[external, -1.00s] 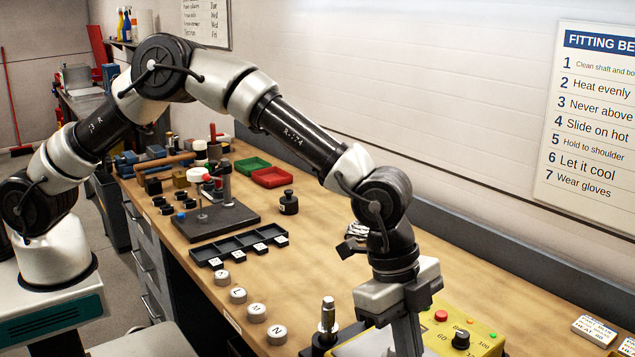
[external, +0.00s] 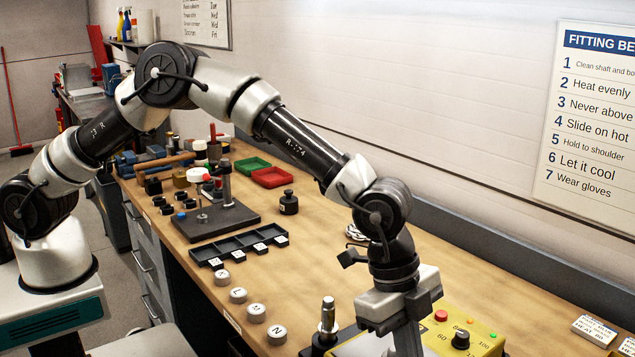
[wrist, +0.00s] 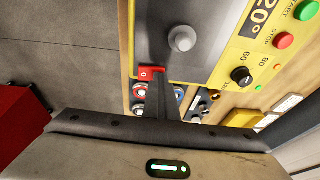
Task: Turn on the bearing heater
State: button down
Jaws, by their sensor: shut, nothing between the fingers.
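The bearing heater is a yellow box; its panel (external: 485,345) shows at the bottom right of the external view. In the wrist view its yellow top (wrist: 215,60) carries a green START button (wrist: 306,10), a red STOP button (wrist: 284,40) and a black knob (wrist: 241,76). A small red switch (wrist: 146,72) sits at the heater's edge. My gripper (wrist: 160,80) is shut and empty, its dark fingertips close beside the red switch. I cannot tell whether they touch it. In the external view the fingertips are cut off by the lower edge.
A grey round-ended post (wrist: 182,38) stands on the heater near my fingers. Lettered round weights (external: 276,334) and a black compartment tray (external: 240,247) lie left on the bench. White labelled boxes (external: 594,331) lie at the right.

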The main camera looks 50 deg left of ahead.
jog(key=shift+s, duration=0.8)
jog(key=r+p, duration=0.1)
jog(key=r, duration=0.1)
jog(key=r+p, duration=0.1)
jog(key=r, duration=0.1)
jog(key=shift+s+r, duration=0.2)
jog(key=shift+r, duration=0.05)
jog(key=b+v, duration=0.1)
jog(key=v, duration=0.8)
jog(key=shift+r, duration=0.3)
jog(key=shift+a, duration=0.15)
jog(key=shift+w+r+b, duration=0.15)
jog(key=shift+w+b, duration=0.6)
jog(key=shift+b, duration=0.1)
